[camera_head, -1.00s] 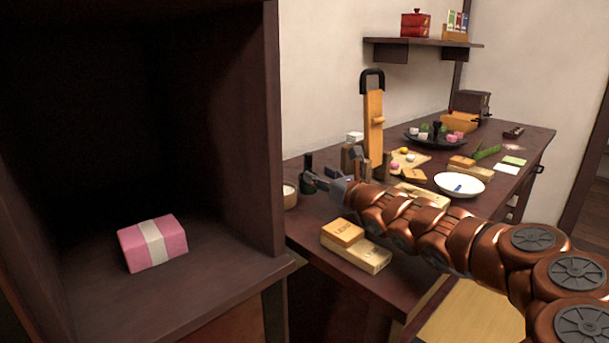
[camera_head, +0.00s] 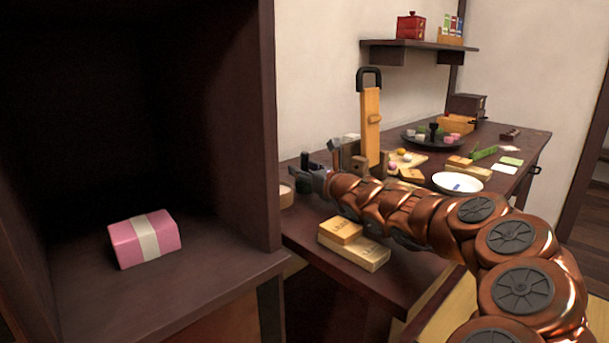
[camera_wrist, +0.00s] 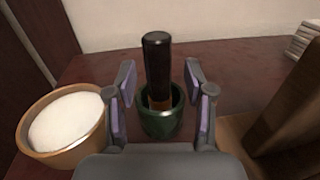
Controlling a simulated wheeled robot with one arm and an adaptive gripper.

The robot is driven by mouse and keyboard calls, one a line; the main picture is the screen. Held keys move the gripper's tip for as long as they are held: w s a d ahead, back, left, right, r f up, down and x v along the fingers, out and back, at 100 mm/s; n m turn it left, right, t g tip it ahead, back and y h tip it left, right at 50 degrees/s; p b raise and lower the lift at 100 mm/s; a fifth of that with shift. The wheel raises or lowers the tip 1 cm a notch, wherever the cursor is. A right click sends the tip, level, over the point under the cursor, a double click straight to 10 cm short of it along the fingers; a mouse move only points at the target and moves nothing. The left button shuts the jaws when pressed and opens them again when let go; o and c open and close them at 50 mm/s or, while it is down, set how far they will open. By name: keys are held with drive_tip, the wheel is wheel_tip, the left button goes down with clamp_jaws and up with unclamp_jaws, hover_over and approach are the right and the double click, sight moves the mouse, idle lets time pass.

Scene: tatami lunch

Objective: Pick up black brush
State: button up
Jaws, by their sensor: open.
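The black brush (camera_wrist: 157,68) stands upright in a small dark green cup (camera_wrist: 160,122) in the wrist view. Its dark handle points up and a brown band shows low down at the cup. My gripper (camera_wrist: 157,82) is open, with one finger on each side of the handle and a gap on both sides. In the head view my gripper (camera_head: 308,176) is at the left end of the dark table. The brush (camera_head: 305,160) shows there as a small dark upright shape, and the cup is mostly hidden by my gripper.
A wooden bowl of white contents (camera_wrist: 66,124) stands close left of the cup. A wooden block stand (camera_wrist: 285,115) is on the right. Two stacked light wooden boxes (camera_head: 352,246) lie at the table's front. A pink box (camera_head: 144,238) sits in the dark cabinet at left.

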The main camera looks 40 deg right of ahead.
clamp_jaws()
idle(0.4)
wheel_tip(320, 180, up, 10)
drive_tip(key=p, duration=0.6)
